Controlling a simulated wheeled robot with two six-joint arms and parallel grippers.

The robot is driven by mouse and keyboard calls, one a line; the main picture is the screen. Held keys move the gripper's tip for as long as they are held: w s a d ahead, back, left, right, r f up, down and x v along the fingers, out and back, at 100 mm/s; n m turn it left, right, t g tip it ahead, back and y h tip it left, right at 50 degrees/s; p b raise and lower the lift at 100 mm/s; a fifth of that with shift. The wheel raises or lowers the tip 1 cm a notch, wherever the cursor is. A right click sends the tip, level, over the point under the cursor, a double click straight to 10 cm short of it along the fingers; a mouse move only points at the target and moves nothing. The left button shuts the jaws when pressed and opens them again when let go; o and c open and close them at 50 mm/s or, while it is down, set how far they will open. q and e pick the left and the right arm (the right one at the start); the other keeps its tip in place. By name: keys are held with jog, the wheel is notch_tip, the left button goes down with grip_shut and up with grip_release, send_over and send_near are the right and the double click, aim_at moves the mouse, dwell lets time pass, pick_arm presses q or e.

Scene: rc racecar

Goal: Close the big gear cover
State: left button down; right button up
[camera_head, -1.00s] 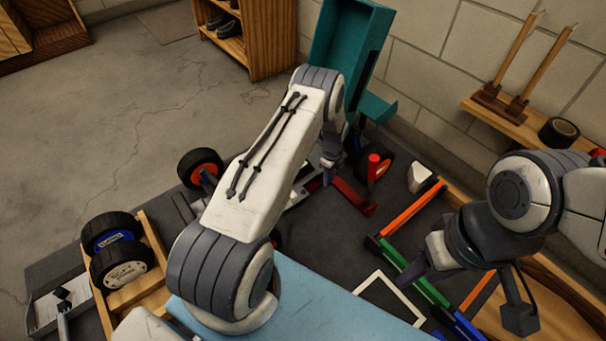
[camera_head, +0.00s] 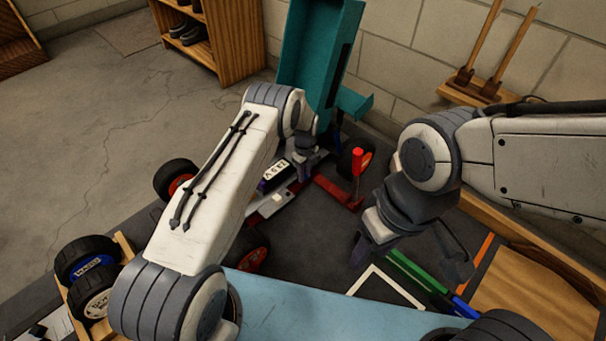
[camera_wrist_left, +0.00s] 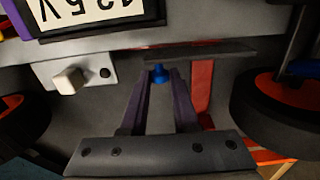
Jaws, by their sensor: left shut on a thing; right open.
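The racecar shows its raised teal body (camera_head: 320,50) and dark wheels (camera_head: 175,180) in the head view. My left gripper (camera_head: 300,172) is at the car's end, next to the number plate (camera_head: 272,173). In the left wrist view my left gripper (camera_wrist_left: 160,85) has its purple fingertips on either side of a small blue knob (camera_wrist_left: 158,76) and is shut on it. A dark flat bar (camera_wrist_left: 205,53) lies just beyond. I cannot tell for sure which part is the big gear cover. My right gripper (camera_head: 363,245) is open and empty above the mat, right of the car.
A wooden tray (camera_head: 122,247) with wheels is at the left. A white frame (camera_head: 385,284) and a green bar (camera_head: 418,275) lie below my right gripper. A wall closes the back.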

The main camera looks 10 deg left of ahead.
pick_arm(q)
jog(key=c, duration=0.7)
grip_release()
jog(key=shift+a, duration=0.1)
jog(key=shift+r+p, duration=3.15)
jog(key=shift+r, duration=2.1)
